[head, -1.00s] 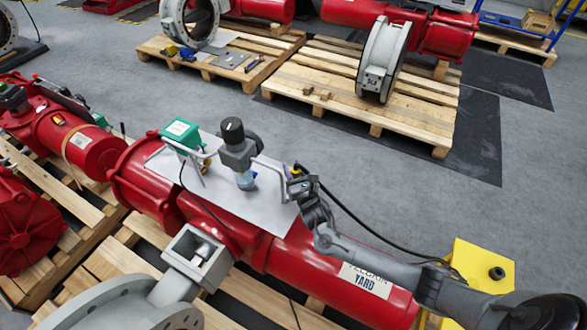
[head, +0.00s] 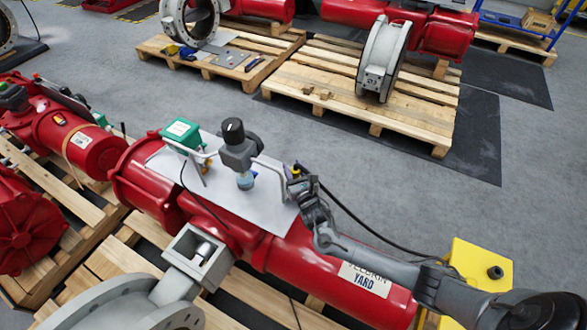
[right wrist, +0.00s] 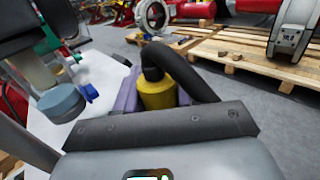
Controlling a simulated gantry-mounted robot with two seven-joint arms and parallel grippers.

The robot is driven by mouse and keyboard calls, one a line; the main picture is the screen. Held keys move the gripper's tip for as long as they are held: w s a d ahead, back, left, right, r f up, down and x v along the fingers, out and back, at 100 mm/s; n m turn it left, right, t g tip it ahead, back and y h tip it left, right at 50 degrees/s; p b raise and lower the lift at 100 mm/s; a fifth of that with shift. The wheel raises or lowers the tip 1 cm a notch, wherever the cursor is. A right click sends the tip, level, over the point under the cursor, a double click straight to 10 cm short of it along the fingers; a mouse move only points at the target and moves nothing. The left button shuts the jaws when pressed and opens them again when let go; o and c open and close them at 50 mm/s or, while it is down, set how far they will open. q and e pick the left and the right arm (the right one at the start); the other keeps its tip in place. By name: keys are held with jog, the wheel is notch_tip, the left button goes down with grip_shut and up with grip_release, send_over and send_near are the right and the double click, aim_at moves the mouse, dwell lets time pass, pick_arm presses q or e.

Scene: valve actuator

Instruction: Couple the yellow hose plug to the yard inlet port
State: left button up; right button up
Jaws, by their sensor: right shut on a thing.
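The yellow hose plug (right wrist: 157,92) with its black hose is in my right gripper (head: 298,177). In the right wrist view the plug sits between the purple-grey finger pads, with the hose bending over its top. My right gripper is shut on it, above the right end of the white plate on the red actuator. The plug shows only as a small yellow spot in the head view (head: 296,169). The yard inlet port is hidden or too small to make out. The label YARD (head: 366,280) is on the red cylinder. My left gripper is not in view.
A grey regulator with a black knob (head: 234,131) stands left of the gripper, joined to a bent grey pipe (head: 273,173). A green box (head: 180,134) is farther left. The black hose (head: 365,230) runs right to a yellow box (head: 480,272).

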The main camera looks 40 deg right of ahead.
aim_at(294, 175)
jog(key=shift+r+p, duration=0.1)
jog(key=shift+p, duration=0.2)
dwell(0.4)
jog(key=shift+p, duration=0.4)
jog(key=shift+f, duration=0.4)
dwell(0.5)
jog(key=shift+f+b, duration=0.6)
jog(key=shift+f, duration=0.2)
jog(key=shift+f, duration=0.5)
jog(key=o, duration=1.2)
